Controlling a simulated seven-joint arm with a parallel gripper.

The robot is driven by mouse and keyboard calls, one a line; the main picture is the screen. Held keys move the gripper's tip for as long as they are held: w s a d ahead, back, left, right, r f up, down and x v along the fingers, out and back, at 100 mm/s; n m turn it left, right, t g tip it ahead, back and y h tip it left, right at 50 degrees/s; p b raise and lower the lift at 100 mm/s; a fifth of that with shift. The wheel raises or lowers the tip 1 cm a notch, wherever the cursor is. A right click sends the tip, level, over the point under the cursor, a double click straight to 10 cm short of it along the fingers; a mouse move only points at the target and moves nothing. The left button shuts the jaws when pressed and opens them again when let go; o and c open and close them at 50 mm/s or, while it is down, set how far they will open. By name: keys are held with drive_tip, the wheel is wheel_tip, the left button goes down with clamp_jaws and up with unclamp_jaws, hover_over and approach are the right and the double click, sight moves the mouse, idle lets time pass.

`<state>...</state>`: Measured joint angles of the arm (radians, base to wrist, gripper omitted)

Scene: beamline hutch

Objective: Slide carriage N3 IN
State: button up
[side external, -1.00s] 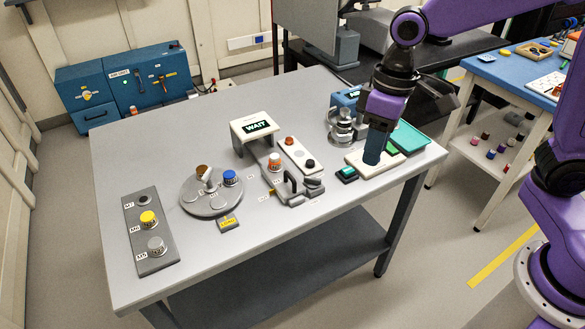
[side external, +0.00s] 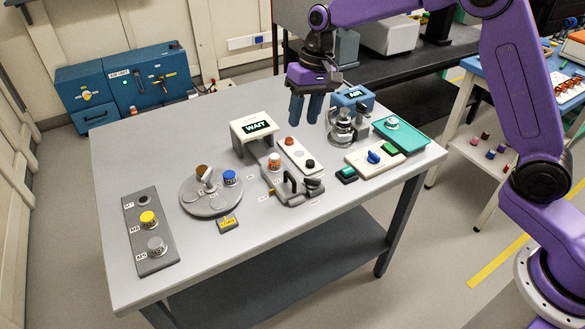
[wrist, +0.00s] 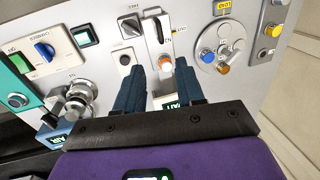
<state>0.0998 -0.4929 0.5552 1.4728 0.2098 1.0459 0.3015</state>
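A grey slide carriage with a dark handle (side external: 290,185) stands on the front middle of the table. A vial with an orange cap (side external: 274,160) stands at its back end, in front of the white box with a WAIT display (side external: 256,127). I cannot read an N3 label. In the wrist view the orange-capped vial (wrist: 165,63) lies ahead, between the lines of my fingers, and the handle (wrist: 158,30) is beyond it. My gripper (side external: 305,122) is raised over the back of the table, behind and right of the carriage. Its blue fingers (wrist: 157,75) are apart and empty.
A white strip with red and black buttons (side external: 298,155) lies right of the carriage. Further right are a metal clamp stand (side external: 342,128), a blue-knob panel (side external: 374,157) and a teal tray (side external: 408,136). A turntable (side external: 205,200) and a grey vial rack (side external: 150,230) are left.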

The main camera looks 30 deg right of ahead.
sight(291, 176)
drive_tip(key=a+f, duration=0.1)
drive_tip(key=f, duration=0.4)
drive_tip(key=a+f, duration=0.1)
drive_tip(key=f, duration=0.4)
drive_tip(key=a+f, duration=0.1)
drive_tip(key=f, duration=0.4)
clamp_jaws()
